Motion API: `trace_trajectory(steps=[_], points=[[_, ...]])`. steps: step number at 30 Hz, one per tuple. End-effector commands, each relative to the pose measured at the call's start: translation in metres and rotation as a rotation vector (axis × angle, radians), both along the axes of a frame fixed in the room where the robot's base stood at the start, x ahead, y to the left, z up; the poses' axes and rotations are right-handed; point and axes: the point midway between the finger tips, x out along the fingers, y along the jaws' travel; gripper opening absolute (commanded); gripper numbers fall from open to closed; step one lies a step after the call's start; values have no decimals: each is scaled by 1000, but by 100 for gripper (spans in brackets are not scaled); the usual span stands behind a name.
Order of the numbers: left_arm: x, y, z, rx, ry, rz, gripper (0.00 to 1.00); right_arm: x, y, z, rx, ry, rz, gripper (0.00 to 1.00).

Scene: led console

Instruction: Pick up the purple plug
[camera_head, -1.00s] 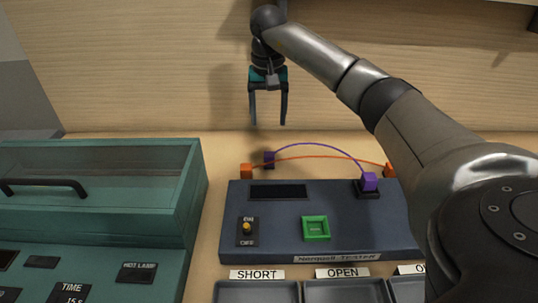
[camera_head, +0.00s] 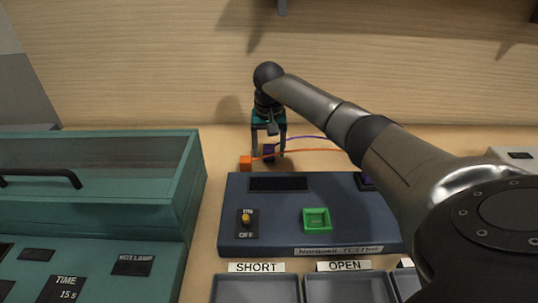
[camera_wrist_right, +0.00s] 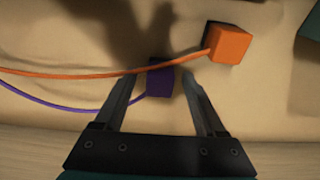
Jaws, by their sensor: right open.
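The purple plug (camera_head: 269,152) stands on the wooden table behind the tester, at the left end of a purple cable. My right gripper (camera_head: 269,157) is open and lowered over it from above, with a finger on each side. In the right wrist view the plug (camera_wrist_right: 160,80) lies between the two open fingers (camera_wrist_right: 158,84), nearer the left one; I cannot tell whether they touch it. The second purple plug is mostly hidden behind my right arm, at the tester's right. My left gripper is out of view.
An orange plug (camera_head: 245,163) stands just left of my right gripper; its orange cable (camera_wrist_right: 110,74) crosses the purple plug's edge in the wrist view. The dark blue tester (camera_head: 275,225) lies in front, with labelled trays (camera_head: 256,289) below. A teal box (camera_head: 187,200) stands at left.

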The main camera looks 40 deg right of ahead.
Motion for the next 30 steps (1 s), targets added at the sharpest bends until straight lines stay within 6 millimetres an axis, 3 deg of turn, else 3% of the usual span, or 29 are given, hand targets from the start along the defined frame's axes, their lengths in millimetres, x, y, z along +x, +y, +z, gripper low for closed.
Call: trace_trajectory(steps=[6, 25, 30], points=[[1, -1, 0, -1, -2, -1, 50, 0, -1, -1, -1, -1, 0, 72], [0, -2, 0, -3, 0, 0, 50, 0, -1, 0, -1, -1, 0, 2], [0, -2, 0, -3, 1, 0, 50, 0, -1, 0, -1, -1, 0, 0]])
